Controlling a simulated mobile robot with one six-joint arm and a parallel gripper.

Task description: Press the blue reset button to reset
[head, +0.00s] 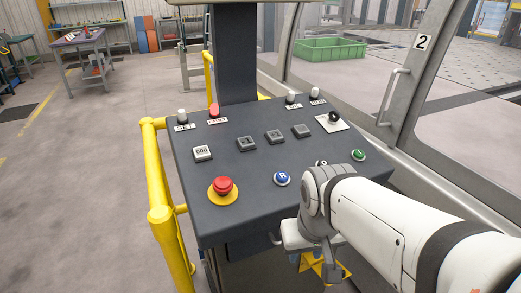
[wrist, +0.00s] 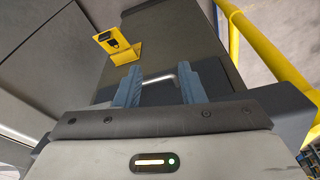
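The blue reset button (head: 282,178), marked with a white R, is on the sloped dark control panel (head: 265,205), near its front edge. It is right of the red emergency stop (head: 223,187) on its yellow ring. My gripper (head: 305,252) is at the panel's front edge, below and slightly right of the blue button, and apart from it. In the wrist view my gripper's two blue-grey fingers (wrist: 158,88) stand apart with nothing between them. The blue button does not show in the wrist view.
A green button (head: 359,155) is right of the blue one, partly beyond my arm. Several switches and a black knob (head: 334,117) sit further back. A yellow rail (head: 157,185) borders the left side. A yellow bracket-like part (wrist: 120,45) shows beyond my fingers.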

